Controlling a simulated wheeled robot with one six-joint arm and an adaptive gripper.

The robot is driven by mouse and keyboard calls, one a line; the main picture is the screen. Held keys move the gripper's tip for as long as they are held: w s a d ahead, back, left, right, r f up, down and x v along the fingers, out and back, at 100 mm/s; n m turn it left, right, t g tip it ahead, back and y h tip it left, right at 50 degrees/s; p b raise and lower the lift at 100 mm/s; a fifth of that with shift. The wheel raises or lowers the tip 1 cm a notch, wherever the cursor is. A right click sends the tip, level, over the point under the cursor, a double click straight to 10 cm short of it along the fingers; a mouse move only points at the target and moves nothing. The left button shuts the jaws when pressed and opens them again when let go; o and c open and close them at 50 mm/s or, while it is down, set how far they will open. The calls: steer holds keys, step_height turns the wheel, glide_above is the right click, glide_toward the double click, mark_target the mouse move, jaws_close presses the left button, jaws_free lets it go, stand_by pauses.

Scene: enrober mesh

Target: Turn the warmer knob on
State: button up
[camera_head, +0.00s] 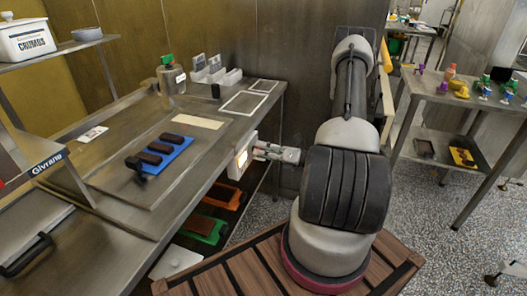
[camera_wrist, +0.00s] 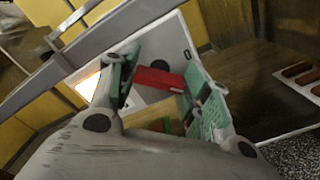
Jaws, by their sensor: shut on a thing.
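The warmer's white box (camera_head: 242,155) is fixed to the side of the steel bench, with a lit pale orange panel on it. The box also shows in the wrist view (camera_wrist: 174,42), with its glowing panel (camera_wrist: 88,86) at the left. The red bar of the warmer knob (camera_wrist: 158,78) lies between my green finger pads, over a dark round base. My gripper (camera_head: 266,152) reaches in from the right in the head view. In the wrist view my gripper (camera_wrist: 162,88) is shut on the knob. The knob is too small to make out in the head view.
The steel bench (camera_head: 215,150) carries a blue tray (camera_head: 172,154) with dark bars. Below it, orange and green trays (camera_head: 222,195) sit on a lower shelf. A second steel table (camera_head: 425,88) with small coloured objects stands at the right.

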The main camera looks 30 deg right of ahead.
steer(key=m, duration=0.8)
steer(key=shift+f+m, duration=0.15)
steer(key=shift+m, duration=0.25)
stand_by(0.4)
steer(key=o, duration=1)
steer(key=shift+d, duration=0.1)
steer(key=v, duration=1.2)
